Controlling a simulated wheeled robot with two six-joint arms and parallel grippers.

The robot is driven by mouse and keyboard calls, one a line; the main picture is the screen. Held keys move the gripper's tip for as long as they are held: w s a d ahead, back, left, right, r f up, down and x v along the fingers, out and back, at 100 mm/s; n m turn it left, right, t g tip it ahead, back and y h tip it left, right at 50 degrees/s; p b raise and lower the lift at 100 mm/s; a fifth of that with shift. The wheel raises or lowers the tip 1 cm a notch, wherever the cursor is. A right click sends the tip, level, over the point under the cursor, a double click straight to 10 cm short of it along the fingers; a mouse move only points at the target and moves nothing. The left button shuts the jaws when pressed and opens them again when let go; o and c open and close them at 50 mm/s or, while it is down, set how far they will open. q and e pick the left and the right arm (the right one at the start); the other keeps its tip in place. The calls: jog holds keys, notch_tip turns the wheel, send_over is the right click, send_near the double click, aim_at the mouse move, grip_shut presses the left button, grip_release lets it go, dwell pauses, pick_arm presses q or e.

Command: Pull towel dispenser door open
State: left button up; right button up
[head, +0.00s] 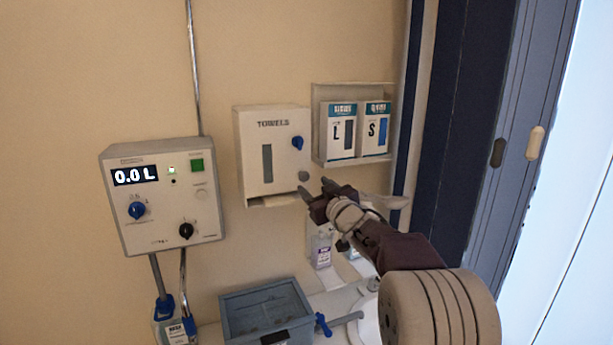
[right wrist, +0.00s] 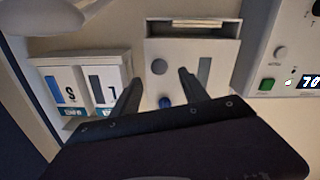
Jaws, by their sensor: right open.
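The white towel dispenser (head: 252,160) hangs on the wall, marked TOWELS, with a dark vertical window, a blue knob (head: 297,142) and a small grey round part (head: 303,176) at its lower right. Its front door looks shut. My right gripper (head: 316,187) is open and empty, just in front of the dispenser's lower right corner. In the right wrist view, which is turned over, the dispenser (right wrist: 216,56) lies beyond my right gripper (right wrist: 157,82). The blue knob (right wrist: 165,102) and grey part (right wrist: 159,66) show between its fingers. I see no contact. My left gripper is not in view.
A glove-box holder (head: 352,90) with boxes marked L and S is close right of the dispenser. A control box (head: 160,232) reading 0.0 L is at left. Below are a grey bin (head: 265,310), bottles (head: 322,248) and a basin. Dark door panels stand at right.

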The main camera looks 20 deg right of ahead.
aim_at(305, 178)
jog(key=w, duration=0.1)
jog(key=w+p, duration=0.1)
jog(key=w, duration=0.1)
jog(key=w+p, duration=0.1)
jog(key=w, duration=0.1)
jog(key=shift+w+d+r, duration=0.1)
jog(key=shift+w+d, duration=0.1)
jog(key=shift+d, duration=0.1)
jog(key=shift+w, duration=0.5)
jog(key=shift+a, duration=0.1)
jog(key=shift+c, duration=0.9)
grip_shut()
jog(key=shift+f, duration=0.2)
